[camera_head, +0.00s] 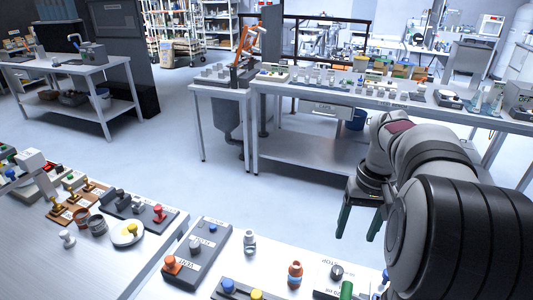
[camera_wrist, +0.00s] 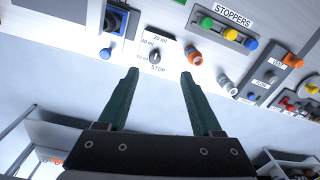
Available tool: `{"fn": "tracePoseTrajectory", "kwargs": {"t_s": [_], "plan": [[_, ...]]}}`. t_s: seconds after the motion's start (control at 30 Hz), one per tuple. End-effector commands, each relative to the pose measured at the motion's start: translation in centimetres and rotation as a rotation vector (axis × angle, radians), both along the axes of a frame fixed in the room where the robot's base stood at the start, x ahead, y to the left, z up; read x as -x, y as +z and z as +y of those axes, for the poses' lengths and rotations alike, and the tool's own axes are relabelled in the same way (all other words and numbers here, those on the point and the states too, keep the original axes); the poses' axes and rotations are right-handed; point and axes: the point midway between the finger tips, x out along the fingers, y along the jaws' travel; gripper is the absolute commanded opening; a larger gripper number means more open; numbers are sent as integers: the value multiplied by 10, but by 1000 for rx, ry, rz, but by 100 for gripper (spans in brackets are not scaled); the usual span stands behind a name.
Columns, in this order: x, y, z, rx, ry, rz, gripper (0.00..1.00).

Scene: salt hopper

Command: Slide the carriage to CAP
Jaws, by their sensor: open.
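I cannot pick out the carriage for certain or read a CAP label in either view. A grey panel (camera_head: 205,245) on the near bench has an orange knob (camera_head: 172,264), a grey knob and a blue knob; it also shows at the right in the wrist view (camera_wrist: 268,85). A dark panel (camera_head: 145,212) with several knobs stands left of it. My gripper (camera_head: 358,222) is open and empty, its green fingers hanging beyond the bench's far edge.
The near bench also holds an orange bottle (camera_head: 295,274), a steel bottle (camera_head: 249,243), a yellow-knobbed plate (camera_head: 128,234) and the STOPPERS rack (camera_wrist: 225,33). Open floor (camera_head: 270,195) lies behind the bench.

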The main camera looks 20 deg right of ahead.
Motion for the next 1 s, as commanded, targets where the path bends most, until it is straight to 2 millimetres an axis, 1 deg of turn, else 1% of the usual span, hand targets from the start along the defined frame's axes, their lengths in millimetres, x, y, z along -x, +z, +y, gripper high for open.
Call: {"fn": "tracePoseTrajectory", "kwargs": {"t_s": [0.03, 0.1, 0.13, 0.2, 0.27, 0.37, 0.6, 0.7, 0.83, 0.9, 1.0], "plan": [[7, -12, -50, 8, -23, 10, 66], [20, -24, -99, 23, -26, 18, 66], [26, -28, -113, 27, -26, 20, 66], [34, -34, -132, 33, -25, 23, 66], [36, -40, -136, 34, -23, 25, 66], [36, -59, -135, 32, -20, 27, 66], [36, -132, -134, 32, -21, 27, 66], [36, -157, -134, 33, -22, 27, 66], [35, -180, -134, 34, -23, 25, 66], [35, -186, -135, 35, -23, 24, 66], [35, -191, -135, 36, -22, 24, 66]]}}
